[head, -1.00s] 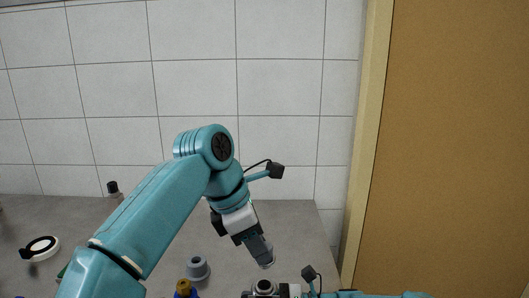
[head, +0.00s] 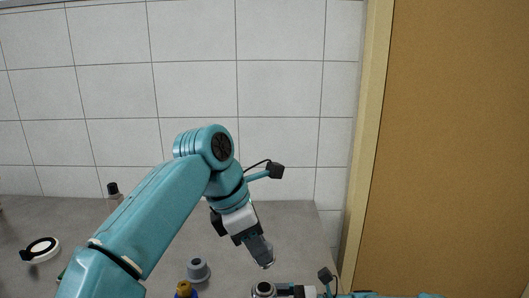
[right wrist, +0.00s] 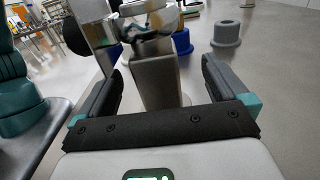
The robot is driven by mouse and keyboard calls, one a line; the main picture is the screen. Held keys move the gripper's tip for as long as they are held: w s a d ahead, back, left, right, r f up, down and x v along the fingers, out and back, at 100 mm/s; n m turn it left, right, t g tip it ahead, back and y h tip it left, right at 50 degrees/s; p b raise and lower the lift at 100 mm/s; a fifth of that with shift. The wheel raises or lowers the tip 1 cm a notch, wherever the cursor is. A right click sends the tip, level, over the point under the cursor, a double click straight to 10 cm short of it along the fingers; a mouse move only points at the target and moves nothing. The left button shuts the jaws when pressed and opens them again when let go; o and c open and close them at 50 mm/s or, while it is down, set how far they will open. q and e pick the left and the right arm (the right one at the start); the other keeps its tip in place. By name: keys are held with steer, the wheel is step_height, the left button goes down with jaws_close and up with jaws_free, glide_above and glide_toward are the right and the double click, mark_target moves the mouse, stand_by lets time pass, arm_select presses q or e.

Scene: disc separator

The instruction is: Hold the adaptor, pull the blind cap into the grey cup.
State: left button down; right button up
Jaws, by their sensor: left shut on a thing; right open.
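My left gripper (head: 262,256) is shut, pointing down and to the right, at the middle of the head view. A small pale-rimmed piece (head: 267,264) shows at its tips; it looks like the blind cap, but is too small to be sure. The grey cup (head: 198,269) stands on the bench left of that gripper; the right wrist view shows it at upper right (right wrist: 226,34). A shiny metal fitting (head: 264,289), perhaps the adaptor, is at the bottom edge. My right gripper (right wrist: 163,80) is open, its fingers on either side of a metal post (right wrist: 158,80), with visible gaps.
A blue cup (right wrist: 182,42) stands beside the grey cup, and a brass-coloured piece (head: 184,287) shows in it. A white ring-shaped object (head: 40,249) and a dark-capped bottle (head: 114,192) are at left.

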steer(key=shift+d+p, duration=0.4)
steer(key=shift+d, duration=2.4)
steer(key=shift+d, duration=0.2)
